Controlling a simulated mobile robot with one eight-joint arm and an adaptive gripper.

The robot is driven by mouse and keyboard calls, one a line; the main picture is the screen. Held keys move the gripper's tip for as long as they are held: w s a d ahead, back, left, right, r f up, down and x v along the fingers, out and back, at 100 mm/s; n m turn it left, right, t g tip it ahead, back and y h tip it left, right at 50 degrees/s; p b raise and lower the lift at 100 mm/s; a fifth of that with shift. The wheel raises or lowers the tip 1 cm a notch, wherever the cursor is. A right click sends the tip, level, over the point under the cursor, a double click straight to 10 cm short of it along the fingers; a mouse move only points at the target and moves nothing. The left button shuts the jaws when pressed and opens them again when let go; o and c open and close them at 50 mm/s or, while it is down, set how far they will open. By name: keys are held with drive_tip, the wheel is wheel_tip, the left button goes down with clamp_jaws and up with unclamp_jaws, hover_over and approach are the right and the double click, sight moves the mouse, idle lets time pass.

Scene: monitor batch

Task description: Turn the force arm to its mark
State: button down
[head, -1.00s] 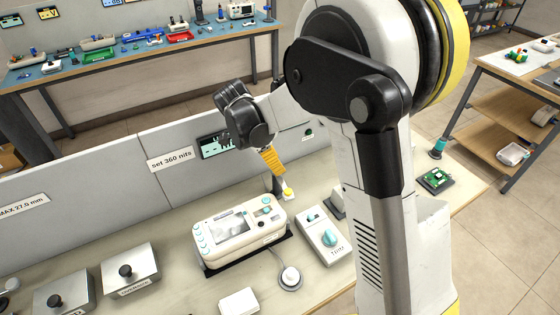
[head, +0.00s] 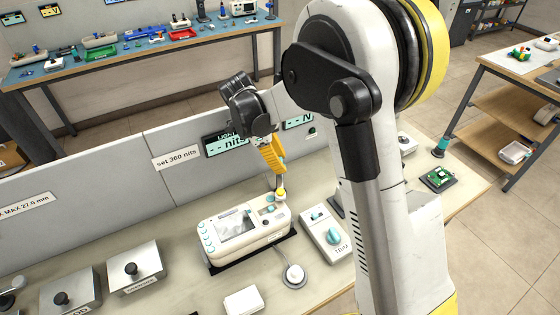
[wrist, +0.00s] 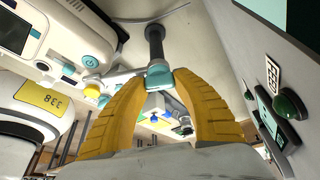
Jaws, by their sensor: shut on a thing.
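My gripper (wrist: 160,110) has yellow fingers, and in the wrist view their tips are shut on a teal piece (wrist: 159,77) below a dark post. I take this piece to be part of the force arm; a pale bar runs left from it. In the head view my gripper (head: 279,172) points down behind the right end of a white instrument (head: 228,252) with teal buttons. A small yellow part (head: 281,195) shows just below the fingertips. The mark cannot be made out in either view.
A teal-knobbed box (head: 322,245) and a round grey piece (head: 294,276) stand near the instrument. Grey boxes with black knobs (head: 136,268) are at left. A grey partition (head: 100,175) with a "set 360 nits" label (head: 177,158) stands behind.

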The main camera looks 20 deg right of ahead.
drive_tip(key=c, duration=0.9)
unclamp_jaws()
drive_tip(key=shift+c, duration=0.2)
drive_tip(key=v, duration=1.2)
